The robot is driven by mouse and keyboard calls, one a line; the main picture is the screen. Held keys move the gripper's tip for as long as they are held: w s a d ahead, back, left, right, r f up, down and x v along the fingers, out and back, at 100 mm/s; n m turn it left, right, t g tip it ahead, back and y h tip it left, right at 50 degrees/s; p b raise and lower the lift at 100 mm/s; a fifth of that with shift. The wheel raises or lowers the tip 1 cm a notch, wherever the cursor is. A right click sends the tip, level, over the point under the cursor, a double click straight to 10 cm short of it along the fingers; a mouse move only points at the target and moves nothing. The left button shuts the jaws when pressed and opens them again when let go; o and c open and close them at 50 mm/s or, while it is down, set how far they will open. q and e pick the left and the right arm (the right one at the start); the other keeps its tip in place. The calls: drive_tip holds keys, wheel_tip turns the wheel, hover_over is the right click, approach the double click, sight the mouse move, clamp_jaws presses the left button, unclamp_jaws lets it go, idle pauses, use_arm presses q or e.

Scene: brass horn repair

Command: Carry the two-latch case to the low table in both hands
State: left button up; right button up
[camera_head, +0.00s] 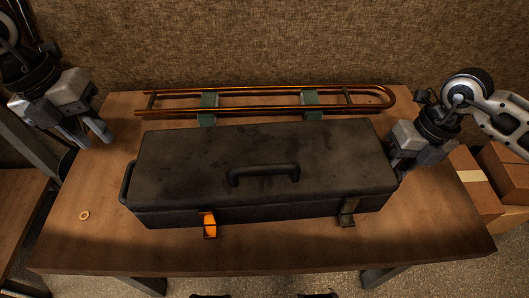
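The two-latch case (190,165) is dark, long and closed, and lies flat on the wooden workbench (250,255). Its lid has a black handle in the middle. An orange latch (209,224) is at its front left and a dark latch (348,212) at its front right. A side handle (127,184) shows at the left end. My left gripper (92,138) is open and empty, above the bench's back left, apart from the case. My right gripper (402,168) is at the case's right end; its fingertips are largely hidden, so contact is unclear.
A copper-coloured slide tube (270,108) rests on two green blocks (208,110) behind the case. A small brass ring (84,215) lies at left. Cardboard boxes (475,185) stand at right. Another wooden surface (18,205), perhaps the low table, shows at far left.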

wheel_tip(320, 180, up, 11)
drive_tip(key=d, duration=0.2)
drive_tip(key=shift+d, duration=0.1)
idle(0.5)
